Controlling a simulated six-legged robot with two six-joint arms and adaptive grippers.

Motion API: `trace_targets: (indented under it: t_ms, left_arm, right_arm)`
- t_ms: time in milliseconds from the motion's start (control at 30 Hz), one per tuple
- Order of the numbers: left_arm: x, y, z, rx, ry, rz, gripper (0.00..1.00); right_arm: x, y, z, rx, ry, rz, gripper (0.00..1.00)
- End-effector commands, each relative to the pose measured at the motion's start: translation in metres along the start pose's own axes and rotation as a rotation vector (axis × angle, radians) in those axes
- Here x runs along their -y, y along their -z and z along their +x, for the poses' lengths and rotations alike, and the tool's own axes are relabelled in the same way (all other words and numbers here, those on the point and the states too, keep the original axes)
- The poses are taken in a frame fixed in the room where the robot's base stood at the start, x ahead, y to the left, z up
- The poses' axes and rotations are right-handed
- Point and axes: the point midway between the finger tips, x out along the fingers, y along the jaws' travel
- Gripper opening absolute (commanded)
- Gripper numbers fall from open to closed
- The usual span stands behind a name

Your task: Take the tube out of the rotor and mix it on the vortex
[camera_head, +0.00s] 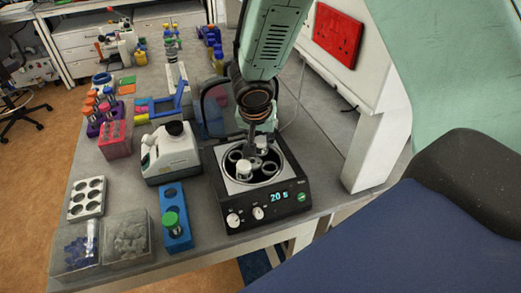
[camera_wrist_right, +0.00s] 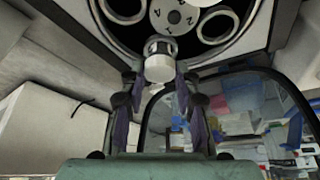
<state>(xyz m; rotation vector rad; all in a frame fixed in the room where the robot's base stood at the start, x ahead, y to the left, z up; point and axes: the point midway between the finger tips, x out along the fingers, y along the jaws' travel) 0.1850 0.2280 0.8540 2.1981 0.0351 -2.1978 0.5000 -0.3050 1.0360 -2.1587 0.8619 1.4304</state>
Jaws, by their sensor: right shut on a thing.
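The centrifuge (camera_head: 268,215) stands at the bench's front edge with its lid (camera_head: 214,108) up. Its rotor (camera_head: 268,170) is exposed and shows round wells. My right gripper (camera_head: 261,133) points down over the rotor's far side. In the right wrist view the right gripper (camera_wrist_right: 160,92) has its fingers on both sides of a white-capped tube (camera_wrist_right: 160,68); it is shut on this tube. I cannot tell how far the tube sits in its well. The vortex (camera_head: 172,158), white with a black cup on top, stands left of the centrifuge. My left gripper is out of view.
A blue rack (camera_head: 175,232) with a green-capped tube, a grey block with holes (camera_head: 86,198) and clear bins (camera_head: 127,237) stand front left. Pink and purple racks (camera_head: 115,140) stand behind. A white cabinet with a red panel (camera_head: 338,33) borders the right side.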

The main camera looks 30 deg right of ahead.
Motion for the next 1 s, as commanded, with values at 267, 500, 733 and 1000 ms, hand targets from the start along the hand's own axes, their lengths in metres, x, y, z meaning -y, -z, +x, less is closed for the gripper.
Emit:
trace_targets:
  t_ms: [267,500,733,1000]
  left_arm:
    - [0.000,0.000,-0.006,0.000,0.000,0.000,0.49]
    - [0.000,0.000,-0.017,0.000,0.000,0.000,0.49]
    - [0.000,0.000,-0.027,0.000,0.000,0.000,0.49]
    - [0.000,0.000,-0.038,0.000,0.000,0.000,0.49]
  right_arm:
    - [0.000,0.004,-0.009,0.000,0.001,-0.001,0.07]
    - [0.000,0.010,-0.025,0.000,0.001,0.000,0.07]
    - [0.000,0.016,-0.039,0.000,0.001,0.001,0.07]
    - [0.000,0.024,-0.056,0.000,0.000,0.001,0.07]
